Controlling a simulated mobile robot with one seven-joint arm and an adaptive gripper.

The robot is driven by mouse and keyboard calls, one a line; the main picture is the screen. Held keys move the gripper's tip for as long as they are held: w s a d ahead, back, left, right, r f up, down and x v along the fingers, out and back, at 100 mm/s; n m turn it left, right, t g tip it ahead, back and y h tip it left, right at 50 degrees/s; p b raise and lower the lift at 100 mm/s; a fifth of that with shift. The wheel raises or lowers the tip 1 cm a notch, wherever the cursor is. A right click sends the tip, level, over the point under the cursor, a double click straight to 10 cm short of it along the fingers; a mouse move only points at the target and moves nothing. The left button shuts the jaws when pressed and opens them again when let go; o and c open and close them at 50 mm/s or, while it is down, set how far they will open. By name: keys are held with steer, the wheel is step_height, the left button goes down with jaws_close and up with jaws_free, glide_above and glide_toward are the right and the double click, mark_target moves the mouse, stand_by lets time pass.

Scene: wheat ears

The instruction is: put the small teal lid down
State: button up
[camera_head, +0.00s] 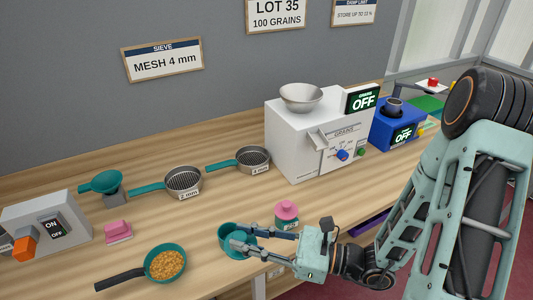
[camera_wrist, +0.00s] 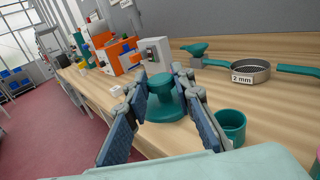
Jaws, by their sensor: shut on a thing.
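The small teal lid (camera_wrist: 166,106), round with a raised knob, is between the two fingers of my gripper (camera_wrist: 158,84) in the wrist view. My gripper is shut on it. Whether the lid touches the table or hangs just above it I cannot tell. An open teal cup (camera_wrist: 232,124) stands on the table to the right of my fingers in the wrist view. In the head view my gripper (camera_head: 246,238) is low over the table's front part, by the teal cup (camera_head: 226,231). The fingers partly hide the cup and lid there.
A small pink-lidded jar (camera_head: 287,212) stands just behind my gripper. A pan of grain (camera_head: 166,264) lies to the left. Sieves (camera_head: 183,181), a pink block (camera_head: 118,230) and a white grain counter (camera_head: 305,150) stand farther back. Bare table lies between the pan and sieves.

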steer(key=w+d+f+m+t+h, duration=0.1)
steer(key=w+d+f+m+t, duration=0.1)
steer(key=w+d, duration=0.6)
steer(key=w+d+f+m+t+h, duration=0.2)
steer(key=w+d+t, duration=0.2)
steer(key=w+d, duration=0.4)
steer(key=d, duration=0.4)
steer(key=shift+w+d+f+m+t, duration=0.2)
steer(key=shift+w+d+m+t, duration=0.1)
steer(key=shift+w+m+t, duration=0.1)
steer(key=shift+w+a, duration=0.15)
steer(key=shift+a, duration=0.05)
